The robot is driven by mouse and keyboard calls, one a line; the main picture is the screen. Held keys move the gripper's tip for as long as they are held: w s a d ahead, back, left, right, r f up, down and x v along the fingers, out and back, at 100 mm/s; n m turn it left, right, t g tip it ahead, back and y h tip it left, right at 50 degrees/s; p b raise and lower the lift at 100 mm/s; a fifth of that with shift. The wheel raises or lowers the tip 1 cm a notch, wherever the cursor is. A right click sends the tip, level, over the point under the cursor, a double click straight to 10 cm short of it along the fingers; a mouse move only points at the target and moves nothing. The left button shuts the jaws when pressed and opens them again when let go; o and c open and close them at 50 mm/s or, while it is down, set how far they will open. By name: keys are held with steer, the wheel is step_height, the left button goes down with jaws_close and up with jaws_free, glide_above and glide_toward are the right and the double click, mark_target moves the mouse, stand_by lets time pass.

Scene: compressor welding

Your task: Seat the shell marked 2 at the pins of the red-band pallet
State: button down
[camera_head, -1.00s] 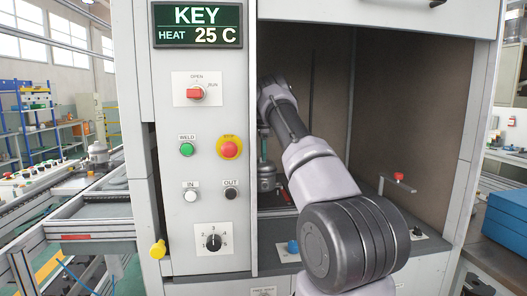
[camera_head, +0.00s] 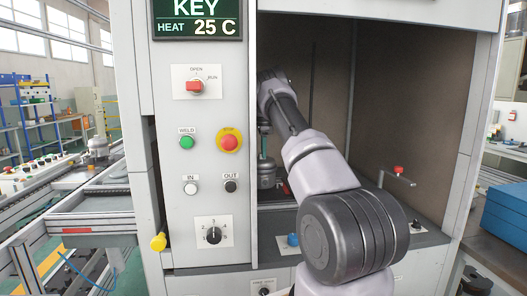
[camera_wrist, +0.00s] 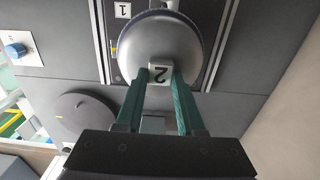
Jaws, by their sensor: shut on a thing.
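My gripper (camera_wrist: 160,78) has its green fingers shut on the top of the shell marked 2 (camera_wrist: 150,40). The shell is a grey rounded body, and its "2" tag sits between the fingertips in the wrist view. In the head view the shell (camera_head: 267,172) hangs upright inside the open cabinet, partly hidden by the control panel's edge and my arm. I cannot tell whether its underside touches anything. A red strip (camera_head: 76,230) shows on a frame at the left, but I cannot tell whether it is the red-band pallet. No pins are visible.
The control panel (camera_head: 205,140) stands left of the opening. A red-knobbed lever (camera_head: 398,170) and a blue knob (camera_head: 293,240) are at the cabinet floor. Another grey shell (camera_head: 97,148) stands on the left conveyor. A "1" label (camera_wrist: 122,10) lies beyond my shell.

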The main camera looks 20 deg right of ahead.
steer(key=shift+f, duration=0.8)
steer(key=shift+c, duration=2.2)
jaws_free()
steer(key=shift+f, duration=0.15)
step_height(320, 180, up, 11)
